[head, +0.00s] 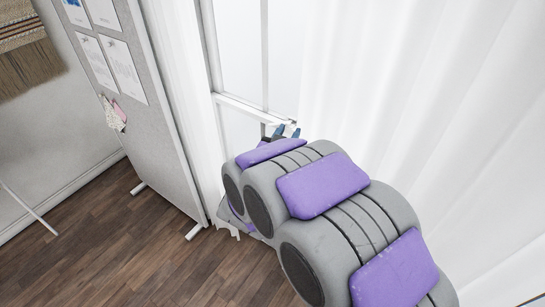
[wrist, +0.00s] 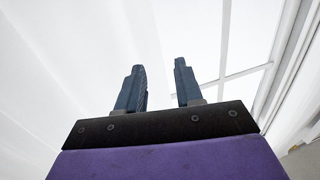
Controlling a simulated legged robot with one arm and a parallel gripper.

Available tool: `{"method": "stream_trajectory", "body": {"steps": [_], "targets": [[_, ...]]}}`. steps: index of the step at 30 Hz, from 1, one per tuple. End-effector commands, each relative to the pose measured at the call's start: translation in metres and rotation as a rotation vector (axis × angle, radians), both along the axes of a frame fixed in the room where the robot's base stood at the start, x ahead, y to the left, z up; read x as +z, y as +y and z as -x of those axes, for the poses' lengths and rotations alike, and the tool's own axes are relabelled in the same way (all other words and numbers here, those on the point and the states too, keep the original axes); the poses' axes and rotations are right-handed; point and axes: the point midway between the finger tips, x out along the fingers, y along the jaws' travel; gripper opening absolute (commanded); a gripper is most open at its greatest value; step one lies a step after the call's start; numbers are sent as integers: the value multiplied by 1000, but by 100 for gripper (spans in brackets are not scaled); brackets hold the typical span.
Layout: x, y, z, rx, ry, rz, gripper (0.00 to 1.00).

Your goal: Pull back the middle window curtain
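A sheer white curtain (head: 420,90) hangs in long folds across the right of the head view. A narrower white curtain (head: 172,85) hangs at the left of the window (head: 238,50), whose glass and white frame show between the two. My gripper (head: 286,130) is in front of the window, close to the left edge of the right-hand curtain; I cannot tell if it touches. In the wrist view the blue fingers (wrist: 160,72) are apart, with no cloth visible between them. Pale curtain (wrist: 60,60) fills the left there, and window bars (wrist: 235,72) show at right.
A grey pinboard (head: 150,130) on white feet, with pinned papers, stands left of the window. A woven hanging (head: 28,50) is on the far-left wall. My arm covers the lower middle.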

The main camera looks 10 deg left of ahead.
Motion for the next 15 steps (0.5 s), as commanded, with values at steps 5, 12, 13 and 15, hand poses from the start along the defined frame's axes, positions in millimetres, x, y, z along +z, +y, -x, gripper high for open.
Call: {"method": "stream_trajectory", "body": {"steps": [5,12,13,15], "targets": [[1,3,11,2,-1,0,36],[0,8,26,1,0,-1,36],[0,9,27,1,0,0,36],[0,10,32,2,1,0,36]]}}
